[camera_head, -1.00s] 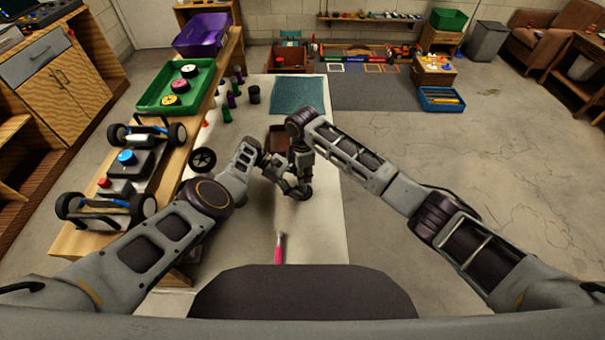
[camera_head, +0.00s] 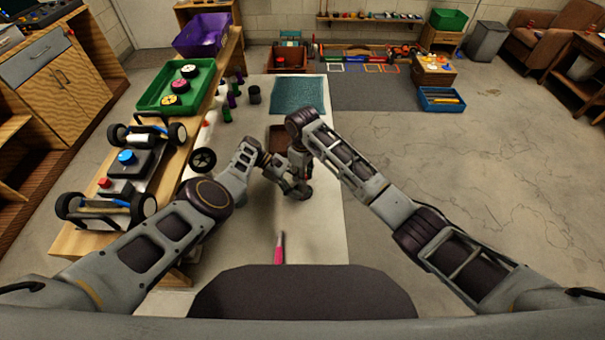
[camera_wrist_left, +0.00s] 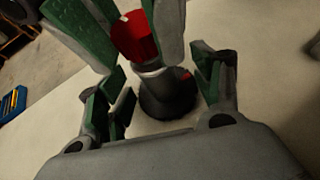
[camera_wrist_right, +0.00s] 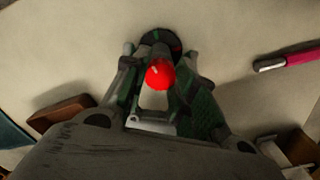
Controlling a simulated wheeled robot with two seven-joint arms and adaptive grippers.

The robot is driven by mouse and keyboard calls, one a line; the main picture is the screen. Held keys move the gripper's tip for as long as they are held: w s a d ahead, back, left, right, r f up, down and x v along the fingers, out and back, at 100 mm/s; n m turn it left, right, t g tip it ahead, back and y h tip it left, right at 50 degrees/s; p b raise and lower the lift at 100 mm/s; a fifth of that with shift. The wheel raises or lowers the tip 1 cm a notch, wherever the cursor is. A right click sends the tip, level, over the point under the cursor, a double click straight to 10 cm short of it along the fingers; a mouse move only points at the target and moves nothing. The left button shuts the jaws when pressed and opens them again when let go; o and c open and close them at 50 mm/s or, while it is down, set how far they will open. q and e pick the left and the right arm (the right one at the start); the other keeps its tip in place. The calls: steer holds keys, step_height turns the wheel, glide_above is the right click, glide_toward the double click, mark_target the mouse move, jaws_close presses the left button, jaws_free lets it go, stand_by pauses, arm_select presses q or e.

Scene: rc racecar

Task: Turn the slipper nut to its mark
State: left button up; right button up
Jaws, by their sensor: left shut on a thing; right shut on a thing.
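A red slipper nut (camera_wrist_left: 135,38) with a small white mark sits at the end of a dark cylindrical piece (camera_wrist_left: 165,92). The nut also shows in the right wrist view (camera_wrist_right: 160,74), with a pale line on it. A small red mark shows on the dark piece. My left gripper (camera_wrist_left: 158,88) is shut on the dark piece, green pads at its sides. My right gripper (camera_wrist_right: 160,88) is shut on the red nut.
A pink-handled tool (camera_head: 279,250) lies on the table (camera_head: 320,230) in front. A brown tray (camera_head: 278,140) and teal mat (camera_head: 298,95) lie behind my grippers. The car chassis (camera_head: 125,170), a loose wheel (camera_head: 203,160) and several bottles stand at left. The table's right side is clear.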

steer(key=shift+m, duration=1.5)
steer(key=o, duration=1.1)
steer(key=shift+c, duration=0.2)
steer(key=shift+r, duration=0.15)
step_height(320, 180, up, 12)
